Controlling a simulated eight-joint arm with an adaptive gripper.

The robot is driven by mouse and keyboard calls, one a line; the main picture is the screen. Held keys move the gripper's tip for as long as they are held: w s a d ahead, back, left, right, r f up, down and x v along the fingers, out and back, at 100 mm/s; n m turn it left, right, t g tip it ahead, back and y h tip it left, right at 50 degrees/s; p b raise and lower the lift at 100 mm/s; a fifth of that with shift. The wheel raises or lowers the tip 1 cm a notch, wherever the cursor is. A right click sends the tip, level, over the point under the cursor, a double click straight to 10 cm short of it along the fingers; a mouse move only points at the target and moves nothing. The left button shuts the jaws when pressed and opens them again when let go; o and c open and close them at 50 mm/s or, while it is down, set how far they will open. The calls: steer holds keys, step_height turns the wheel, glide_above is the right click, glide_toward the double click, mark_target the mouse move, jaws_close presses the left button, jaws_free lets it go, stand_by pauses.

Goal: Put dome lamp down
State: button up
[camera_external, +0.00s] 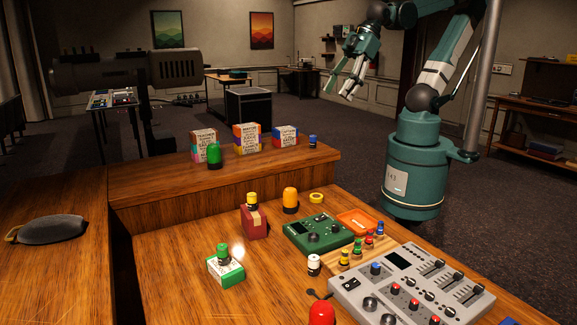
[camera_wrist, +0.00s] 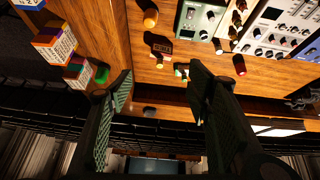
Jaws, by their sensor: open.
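Three dome-shaped lamps are in the external view, and I cannot tell which one the task means. A green dome lamp (camera_external: 214,156) stands on the raised wooden ledge by the printed boxes. An orange dome lamp (camera_external: 290,201) stands on the desk behind the green device. A red dome lamp (camera_external: 321,313) is at the front edge of the picture, partly cut off. The wrist view shows the green (camera_wrist: 102,74), orange (camera_wrist: 150,18) and red (camera_wrist: 239,65) lamps. My gripper (camera_external: 351,87) is open and empty, high above and behind the desk; its fingers (camera_wrist: 160,72) frame both sides of the wrist view.
Printed boxes (camera_external: 246,138) line the ledge. The desk holds a green device (camera_external: 318,232), a grey mixer (camera_external: 410,290), a red box (camera_external: 255,222), a green-and-white box (camera_external: 226,270), an orange tray (camera_external: 357,222) and several small coloured pieces. The desk's front left is clear.

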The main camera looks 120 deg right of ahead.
steer(key=shift+m+t, duration=0.4)
steer(key=shift+m, duration=0.1)
steer(key=s, duration=0.1)
steer(key=s+a+f, duration=0.1)
steer(key=s+f, duration=0.1)
steer(key=shift+s+a, duration=0.25)
steer(key=shift+s, duration=0.15)
steer(key=shift+o, duration=0.2)
steer(key=shift+f, duration=0.1)
steer(key=m+t+h+b, duration=0.2)
steer(key=m+h+b, duration=0.6)
steer(key=b, duration=1.2)
glide_toward(290, 199)
steer(key=d, duration=0.4)
steer(key=shift+a+f+m+h+b, duration=0.4)
steer(key=shift+f+h+b, duration=0.15)
steer(key=shift+h+b, duration=0.1)
steer(key=shift+d+t, duration=0.1)
steer(key=shift+t, duration=0.2)
steer(key=shift+b+x, duration=0.3)
steer(key=shift+x, duration=0.9)
steer(key=shift+w+d+f, duration=0.1)
